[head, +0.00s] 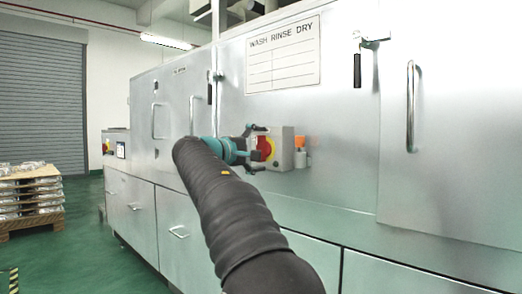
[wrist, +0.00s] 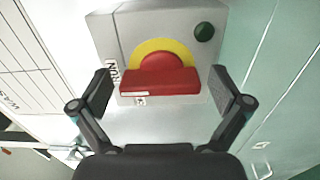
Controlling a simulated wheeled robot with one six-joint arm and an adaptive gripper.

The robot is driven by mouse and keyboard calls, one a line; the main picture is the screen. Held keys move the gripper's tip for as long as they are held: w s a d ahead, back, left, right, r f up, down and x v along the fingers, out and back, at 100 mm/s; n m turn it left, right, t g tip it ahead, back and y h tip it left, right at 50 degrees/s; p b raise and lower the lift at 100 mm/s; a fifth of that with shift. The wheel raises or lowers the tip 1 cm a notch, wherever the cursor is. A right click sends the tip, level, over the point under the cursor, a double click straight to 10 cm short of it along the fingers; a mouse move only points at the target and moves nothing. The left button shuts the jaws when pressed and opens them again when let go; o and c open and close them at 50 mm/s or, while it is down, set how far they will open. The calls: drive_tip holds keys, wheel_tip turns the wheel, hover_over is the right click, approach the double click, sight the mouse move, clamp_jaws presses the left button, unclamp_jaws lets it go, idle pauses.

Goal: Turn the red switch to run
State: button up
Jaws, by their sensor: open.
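The red switch (wrist: 160,80) is a red rotary handle on a yellow disc (wrist: 141,50), mounted on a grey box. In the wrist view its bar lies across the picture, with a "RUN" label (wrist: 112,76) at its left and another small label, too small to read, below the bar. In the head view the red switch (head: 265,149) shows on the machine's front, partly behind the gripper. My gripper (wrist: 166,92) is open, with one finger on each side of the bar and gaps between. It also shows in the head view (head: 258,150). I cannot tell its exact distance from the switch.
A green button (wrist: 204,32) sits on the same box. An orange-topped fitting (head: 300,143) is just right of the box. The steel washing machine has a sign (head: 283,56) and a protruding door handle (head: 411,105).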

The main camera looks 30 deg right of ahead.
drive_tip(key=v, duration=1.1)
drive_tip(key=shift+s+a, duration=0.15)
drive_tip(key=shift+a, duration=0.2)
